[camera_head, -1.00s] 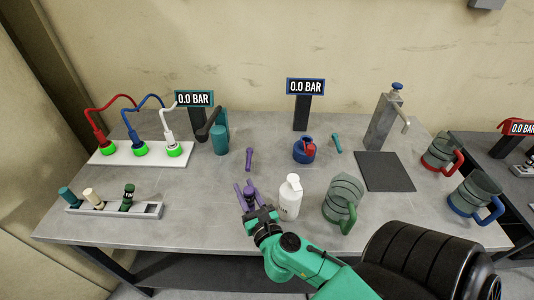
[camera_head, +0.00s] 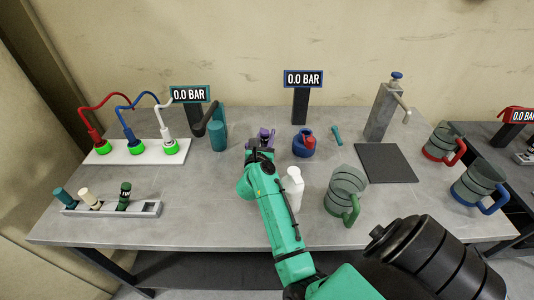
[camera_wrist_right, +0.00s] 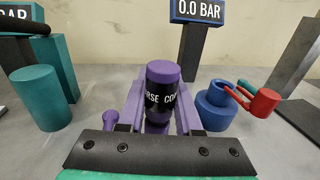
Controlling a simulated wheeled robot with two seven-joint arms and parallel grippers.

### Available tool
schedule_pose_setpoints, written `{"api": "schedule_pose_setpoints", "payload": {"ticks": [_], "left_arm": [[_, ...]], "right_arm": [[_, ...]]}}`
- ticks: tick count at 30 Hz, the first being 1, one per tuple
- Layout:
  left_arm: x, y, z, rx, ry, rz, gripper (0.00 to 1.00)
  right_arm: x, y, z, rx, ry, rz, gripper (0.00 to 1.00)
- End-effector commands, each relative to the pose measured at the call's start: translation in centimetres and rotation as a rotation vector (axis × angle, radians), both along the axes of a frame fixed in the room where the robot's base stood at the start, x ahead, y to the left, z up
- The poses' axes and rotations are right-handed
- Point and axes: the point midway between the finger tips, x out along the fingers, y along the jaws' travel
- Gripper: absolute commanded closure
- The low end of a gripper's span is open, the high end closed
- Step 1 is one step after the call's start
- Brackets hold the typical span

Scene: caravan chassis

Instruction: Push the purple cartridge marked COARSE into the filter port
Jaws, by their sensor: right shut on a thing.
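The purple cartridge (camera_head: 265,134) stands upright between the fingers of my right gripper (camera_head: 262,142). In the right wrist view the cartridge (camera_wrist_right: 162,90) has a black band with white lettering, partly cut off, reading "RSE CO". The gripper is shut on it, with a purple finger along each side. A round blue housing (camera_head: 304,148) with an opening on top and a red lever is just right of the cartridge, apart from it; it also shows in the right wrist view (camera_wrist_right: 215,110). I cannot tell for sure whether it is the filter port. My left gripper is not in view.
A white bottle (camera_head: 294,185) stands close right of my forearm, with a green-handled jug (camera_head: 345,188) beyond. A teal cylinder (camera_head: 218,137) is left of the gripper. A purple rod-like piece (camera_wrist_right: 110,120) lies beside the left finger.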

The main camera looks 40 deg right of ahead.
Motion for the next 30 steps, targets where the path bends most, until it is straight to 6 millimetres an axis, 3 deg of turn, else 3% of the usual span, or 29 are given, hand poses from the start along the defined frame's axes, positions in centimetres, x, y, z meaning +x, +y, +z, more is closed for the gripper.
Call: {"api": "schedule_pose_setpoints", "payload": {"ticks": [1,10,21,22,24,30], "left_arm": [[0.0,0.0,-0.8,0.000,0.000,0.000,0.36],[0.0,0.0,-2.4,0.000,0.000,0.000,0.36],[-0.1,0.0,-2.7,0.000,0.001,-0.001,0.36],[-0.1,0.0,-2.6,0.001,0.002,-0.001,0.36],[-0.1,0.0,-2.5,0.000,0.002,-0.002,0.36],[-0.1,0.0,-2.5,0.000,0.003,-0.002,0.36]], "right_arm": [[0.0,0.0,-1.6,-0.003,0.002,0.002,1.00],[0.0,0.0,-6.6,-0.003,0.000,0.001,1.00],[0.0,0.0,-7.2,-0.002,-0.003,0.000,1.00],[0.0,0.0,-7.1,-0.002,-0.003,0.000,0.59],[0.0,0.0,-7.0,-0.002,-0.003,0.000,0.37],[0.0,0.0,-7.0,-0.002,-0.003,0.000,0.37]]}}
